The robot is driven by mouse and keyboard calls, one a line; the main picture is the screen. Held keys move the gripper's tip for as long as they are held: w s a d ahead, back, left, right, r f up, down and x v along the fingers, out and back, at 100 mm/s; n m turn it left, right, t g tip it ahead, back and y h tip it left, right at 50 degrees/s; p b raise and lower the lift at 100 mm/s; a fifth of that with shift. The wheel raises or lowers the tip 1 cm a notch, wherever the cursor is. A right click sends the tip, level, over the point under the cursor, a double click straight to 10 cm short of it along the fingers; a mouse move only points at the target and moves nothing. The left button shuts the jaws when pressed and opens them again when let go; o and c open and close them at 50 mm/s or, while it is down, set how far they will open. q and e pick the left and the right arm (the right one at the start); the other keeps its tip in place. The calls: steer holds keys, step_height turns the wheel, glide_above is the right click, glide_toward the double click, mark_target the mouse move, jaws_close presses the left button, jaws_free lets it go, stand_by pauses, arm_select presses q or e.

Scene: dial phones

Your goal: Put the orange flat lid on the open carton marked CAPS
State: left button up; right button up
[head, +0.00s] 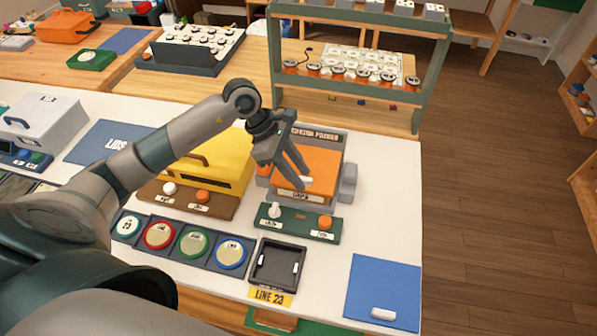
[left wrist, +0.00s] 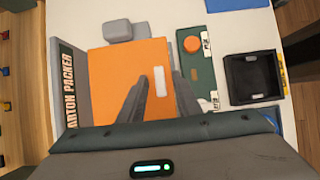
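The orange flat lid (head: 322,160) lies level over the grey carton packer, on top of the carton whose front label reads CAPS (head: 300,195). In the left wrist view the lid (left wrist: 112,72) fills the packer's middle and has a white bar handle (left wrist: 160,82). My left gripper (head: 303,180) is over the lid at this handle. In the left wrist view its fingers (left wrist: 160,76) are apart, one each side of the handle, with gaps showing. Whether the fingertips touch the lid cannot be told. The carton's inside is hidden. My right gripper is not in view.
A green panel (head: 288,226) with a white lever and orange button stands in front of the packer. A yellow machine (head: 215,155) is to its left. A black tray (head: 277,262), several round coloured lids and a blue mat (head: 384,285) lie nearer. A green rack (head: 345,15) stands behind.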

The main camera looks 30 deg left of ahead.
arm_select(q)
steer(key=shift+r+p, duration=0.4)
steer(key=shift+p, duration=0.1)
steer(key=shift+a+r, duration=0.15)
steer(key=b+v, duration=0.3)
steer(key=v, duration=0.8)
steer(key=shift+r+b, duration=0.3)
